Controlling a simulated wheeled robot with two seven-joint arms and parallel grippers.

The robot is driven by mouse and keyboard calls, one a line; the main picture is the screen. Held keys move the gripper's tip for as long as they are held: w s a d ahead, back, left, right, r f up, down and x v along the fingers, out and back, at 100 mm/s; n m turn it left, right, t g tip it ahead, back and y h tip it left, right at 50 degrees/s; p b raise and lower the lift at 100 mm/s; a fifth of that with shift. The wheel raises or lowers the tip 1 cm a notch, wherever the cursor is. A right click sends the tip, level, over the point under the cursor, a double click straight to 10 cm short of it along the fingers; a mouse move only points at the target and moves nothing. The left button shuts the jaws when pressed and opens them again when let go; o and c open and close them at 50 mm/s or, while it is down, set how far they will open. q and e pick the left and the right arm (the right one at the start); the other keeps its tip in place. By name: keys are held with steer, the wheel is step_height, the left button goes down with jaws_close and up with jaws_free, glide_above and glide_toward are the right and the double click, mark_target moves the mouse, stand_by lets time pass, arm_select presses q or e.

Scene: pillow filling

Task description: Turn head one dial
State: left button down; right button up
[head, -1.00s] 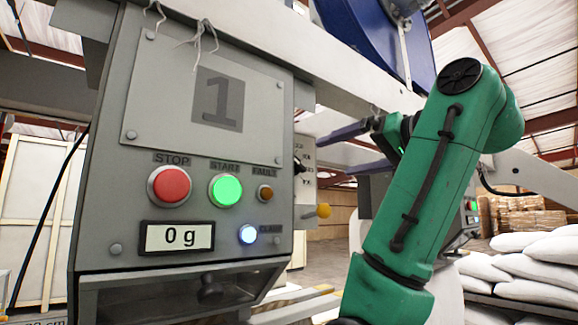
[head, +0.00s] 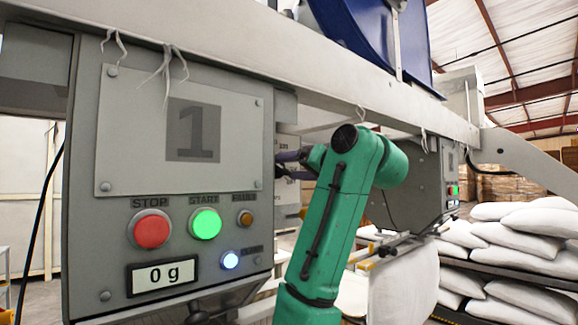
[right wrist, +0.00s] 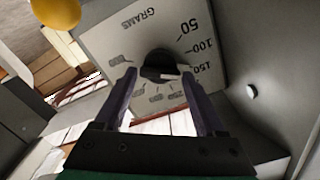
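The head one control box (head: 130,240), marked 1, fills the left of the head view. Its dial is hidden there on the box's right side. In the right wrist view the black dial (right wrist: 158,62) with a pale pointer sits on a grey plate (right wrist: 118,40) lettered GRAMS, with 50, 100 and 150 readable. My right gripper (right wrist: 159,76) is open, its two dark fingers pointing at the dial with a tip on either side of it. I cannot tell whether they touch it. My left gripper is out of view.
The box front has a red STOP button (head: 151,230), a lit green START button (head: 205,223) and a display (head: 161,276) reading 0 g. A yellow knob (right wrist: 56,12) is close by the dial plate. White sacks (head: 520,245) are stacked at right.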

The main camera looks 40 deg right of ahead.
steer(key=c, duration=0.8)
steer(key=shift+c, duration=0.2)
steer(key=shift+m, duration=0.4)
steer(key=m+b, duration=0.1)
steer(key=m, duration=0.2)
steer(key=shift+f+m, duration=0.1)
steer(key=shift+m, duration=0.2)
steer(key=m+b, duration=0.1)
steer(key=m, duration=0.3)
steer(key=shift+m, duration=0.3)
steer(key=m, duration=0.8)
steer(key=shift+m, duration=0.3)
